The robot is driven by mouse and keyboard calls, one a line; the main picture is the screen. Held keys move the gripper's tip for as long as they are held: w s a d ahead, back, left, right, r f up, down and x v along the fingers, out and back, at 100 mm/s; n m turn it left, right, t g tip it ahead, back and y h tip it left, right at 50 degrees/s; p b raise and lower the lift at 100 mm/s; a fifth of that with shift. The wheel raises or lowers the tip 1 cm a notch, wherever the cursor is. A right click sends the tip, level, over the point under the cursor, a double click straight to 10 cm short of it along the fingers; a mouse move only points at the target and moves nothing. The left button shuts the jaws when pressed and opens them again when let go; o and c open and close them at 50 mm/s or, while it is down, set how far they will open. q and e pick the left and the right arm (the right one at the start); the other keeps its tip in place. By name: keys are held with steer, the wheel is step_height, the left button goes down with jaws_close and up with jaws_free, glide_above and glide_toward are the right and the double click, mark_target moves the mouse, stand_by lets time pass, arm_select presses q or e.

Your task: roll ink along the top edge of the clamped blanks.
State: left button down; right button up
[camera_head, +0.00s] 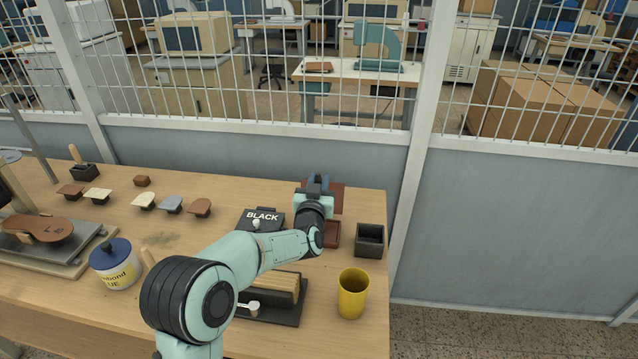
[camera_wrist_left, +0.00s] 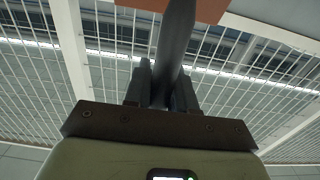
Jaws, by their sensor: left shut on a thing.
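My left gripper (camera_head: 316,187) is raised over the back right of the bench. It is shut on a dark grey handle (camera_wrist_left: 176,45), which also shows between its fingers in the wrist view. The tan clamped blanks (camera_head: 268,287) lie in a dark clamp (camera_head: 285,314) at the front, partly hidden by my left arm. The gripper is apart from them, farther back. A black ink container (camera_head: 262,216) labelled BLACK stands left of the gripper. My right gripper is out of view.
A reddish-brown tray (camera_head: 332,236) and a dark open box (camera_head: 369,240) stand near the right edge. A yellow cup (camera_head: 352,294) is right of the clamp, a glue jar (camera_head: 115,265) left. A reddish-brown panel (camera_head: 337,198) shows behind the gripper. A mesh fence (camera_head: 260,95) borders the bench.

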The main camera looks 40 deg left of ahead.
arm_select(q)
steer(key=shift+f, duration=0.1)
step_height(320, 180, up, 7)
steer(key=p, duration=0.3)
steer(key=shift+p, duration=0.35)
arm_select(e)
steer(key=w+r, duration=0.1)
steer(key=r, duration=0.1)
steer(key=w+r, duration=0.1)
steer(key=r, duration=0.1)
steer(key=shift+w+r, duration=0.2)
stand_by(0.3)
